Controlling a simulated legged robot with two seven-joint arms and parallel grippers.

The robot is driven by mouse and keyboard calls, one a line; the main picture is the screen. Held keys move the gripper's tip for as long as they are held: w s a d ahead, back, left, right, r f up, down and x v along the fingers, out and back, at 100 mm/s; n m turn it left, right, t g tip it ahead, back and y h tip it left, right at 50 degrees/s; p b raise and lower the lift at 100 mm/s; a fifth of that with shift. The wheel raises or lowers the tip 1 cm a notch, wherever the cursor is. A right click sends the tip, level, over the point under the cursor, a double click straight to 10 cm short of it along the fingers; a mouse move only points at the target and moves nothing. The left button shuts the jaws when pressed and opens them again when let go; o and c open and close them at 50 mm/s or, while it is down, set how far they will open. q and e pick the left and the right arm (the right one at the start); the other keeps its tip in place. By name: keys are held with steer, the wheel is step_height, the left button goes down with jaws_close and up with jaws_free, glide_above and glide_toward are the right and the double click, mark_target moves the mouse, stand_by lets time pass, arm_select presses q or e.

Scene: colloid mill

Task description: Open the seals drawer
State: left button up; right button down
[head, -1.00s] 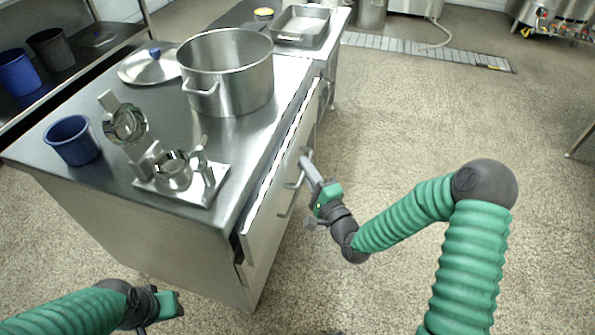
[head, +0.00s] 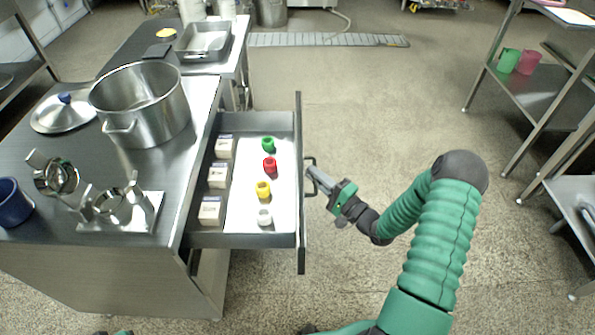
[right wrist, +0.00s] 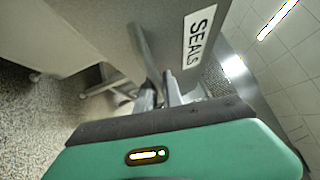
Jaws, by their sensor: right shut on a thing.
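The seals drawer (head: 279,213) stands pulled well out of the steel counter in the head view. Inside it are several coloured rings, green, red, yellow and white, and small white boxes. Its front is seen edge-on, with a bar handle (head: 311,174) on it. My right gripper (head: 313,172) is shut on the handle. In the right wrist view the drawer front carries a SEALS label (right wrist: 199,38), and the gripper's fingers (right wrist: 172,92) are at the handle bar (right wrist: 145,52). Only a small green part of my left gripper (head: 122,333) shows at the bottom edge; its fingers are hidden.
On the counter top (head: 150,168) stand a large pot (head: 143,105), a lid (head: 63,113), a steel fixture on a plate (head: 120,212) and a blue cup (head: 12,203). Steel shelves (head: 540,90) stand at the right. The floor beyond the drawer is clear.

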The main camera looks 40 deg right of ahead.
steer(key=shift+s+d+f, duration=0.3)
steer(key=shift+s+d, duration=0.2)
steer(key=shift+d, duration=0.05)
steer(key=c, duration=1.8)
jaws_free()
steer(key=shift+o, duration=0.2)
steer(key=shift+w+r, duration=0.1)
steer(key=shift+r, duration=0.05)
steer(key=p+v, duration=0.5)
steer(key=v, duration=1.2)
